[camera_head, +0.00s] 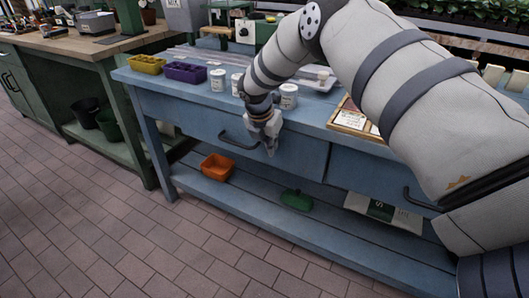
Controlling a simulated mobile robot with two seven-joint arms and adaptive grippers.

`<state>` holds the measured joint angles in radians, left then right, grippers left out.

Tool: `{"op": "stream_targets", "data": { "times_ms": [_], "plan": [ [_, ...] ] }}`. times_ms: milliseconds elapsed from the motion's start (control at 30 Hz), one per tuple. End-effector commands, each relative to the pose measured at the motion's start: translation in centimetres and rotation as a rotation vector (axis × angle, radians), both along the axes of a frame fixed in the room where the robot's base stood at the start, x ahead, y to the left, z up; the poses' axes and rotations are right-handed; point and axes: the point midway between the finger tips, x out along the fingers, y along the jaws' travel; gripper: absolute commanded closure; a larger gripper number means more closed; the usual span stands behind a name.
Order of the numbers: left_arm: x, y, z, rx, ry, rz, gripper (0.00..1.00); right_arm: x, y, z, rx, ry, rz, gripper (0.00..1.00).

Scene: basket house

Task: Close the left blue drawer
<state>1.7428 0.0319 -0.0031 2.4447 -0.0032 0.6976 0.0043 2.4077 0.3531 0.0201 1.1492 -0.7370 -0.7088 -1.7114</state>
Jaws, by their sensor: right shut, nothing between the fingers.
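The blue table (150,141) has a left blue drawer (190,118) with a dark curved handle (236,143). The drawer's right end shows at a vertical edge, where its front seems to stand slightly forward of the panel beside it; I cannot tell how far. My right gripper (271,150) is shut and empty, pointing down in front of the drawer, to the right of the handle. I cannot tell if it touches the drawer front. My right arm crosses from the right and hides part of the tabletop. My left gripper is out of view.
On the tabletop are a yellow tray (147,64), a purple tray (186,72) and several white pots (217,80). The lower shelf holds an orange bin (217,167) and a green scoop-like item (296,200). A right handle (420,200) shows beneath my arm. The brick floor in front is clear.

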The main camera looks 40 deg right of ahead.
Motion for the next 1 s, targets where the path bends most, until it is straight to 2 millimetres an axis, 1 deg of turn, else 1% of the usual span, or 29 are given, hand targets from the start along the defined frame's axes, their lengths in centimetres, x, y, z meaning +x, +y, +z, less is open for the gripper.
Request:
{"op": "stream_targets", "data": {
  "times_ms": [300,733,833,933,967,1000],
  "plan": [
    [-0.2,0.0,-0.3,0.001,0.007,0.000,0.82,0.3,-0.8,0.0,-0.001,0.000,0.000,1.00],
    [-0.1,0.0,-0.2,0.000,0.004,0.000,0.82,0.4,-0.9,0.3,-0.005,-0.005,0.001,1.00],
    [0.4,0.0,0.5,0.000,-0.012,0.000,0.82,0.2,0.1,0.7,-0.004,-0.008,0.001,1.00],
    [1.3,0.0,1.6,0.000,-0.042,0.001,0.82,-0.3,1.9,1.1,-0.002,-0.009,0.002,1.00],
    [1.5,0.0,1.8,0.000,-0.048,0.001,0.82,-0.3,2.4,1.6,-0.002,-0.012,0.000,1.00],
    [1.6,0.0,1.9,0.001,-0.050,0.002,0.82,-0.4,2.8,2.8,0.000,-0.014,-0.002,1.00]
  ]
}}
